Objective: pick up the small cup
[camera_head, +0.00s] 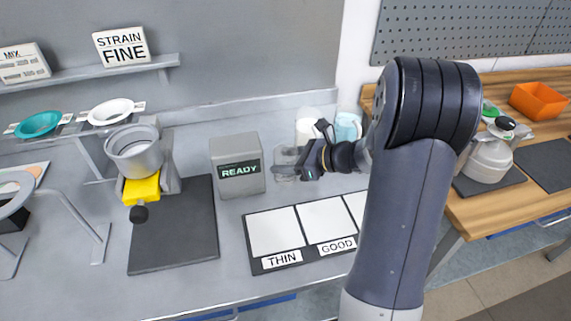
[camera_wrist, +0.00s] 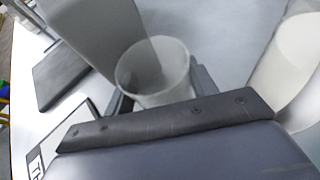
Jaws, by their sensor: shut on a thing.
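The small cup (camera_wrist: 152,72) is clear and see-through, and it stands between the jaws of my gripper (camera_wrist: 160,92) in the wrist view. Its rim and upper wall show; its lower part is hidden behind my gripper's body. My gripper is shut on it. In the head view my gripper (camera_head: 285,163) is just right of the grey READY box, and the cup there is faint and partly hidden by the jaws. I cannot tell whether its base touches the bench.
The READY box (camera_head: 238,165) stands close on the left. A clear container (camera_head: 309,122) and a light blue one (camera_head: 347,127) stand behind my gripper. The THIN/GOOD board (camera_head: 277,231) lies in front.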

